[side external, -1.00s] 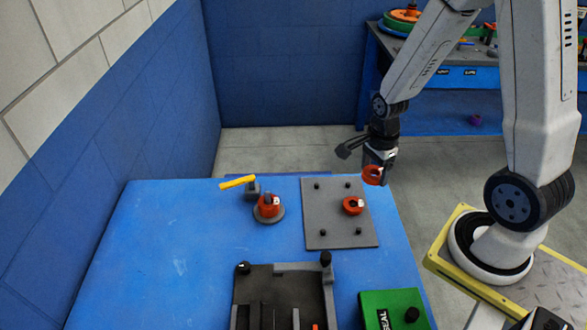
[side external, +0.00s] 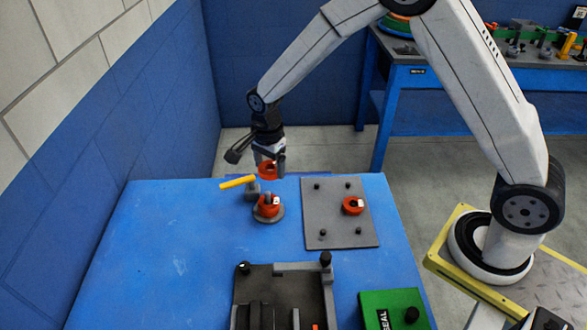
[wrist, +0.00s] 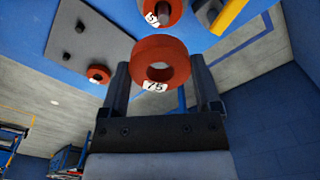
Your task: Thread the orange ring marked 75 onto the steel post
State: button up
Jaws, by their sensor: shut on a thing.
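My gripper (side external: 268,172) is shut on an orange ring (side external: 267,169), held in the air above the far part of the blue table. In the wrist view the ring (wrist: 160,49) shows the mark 75 and an open hole, between the fingers. The steel post (side external: 268,197) stands on a round grey base (side external: 279,217) just below the gripper in the side picture. Another orange ring (side external: 265,210) is around the post, low down. In the wrist view the post (wrist: 164,13) shows ahead of the held ring, apart from it.
A yellow bar (side external: 236,182) on a grey holder (side external: 253,190) sits close behind and left of the post. A grey plate (side external: 330,226) with black knobs bears another orange ring (side external: 352,205). A black fixture (side external: 285,283) and a green block (side external: 380,305) are in front. The table's left side is clear.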

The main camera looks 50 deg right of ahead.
aim_at(268, 193)
jog(key=shift+w+a, duration=0.25)
jog(key=shift+a, duration=0.25)
jog(key=shift+f, duration=0.15)
jog(key=shift+f, duration=2.3)
jog(key=shift+f, duration=2.15)
dwell(1.2)
jog(key=o, duration=1.1)
jog(key=shift+c, duration=0.2)
jog(key=shift+r, duration=0.1)
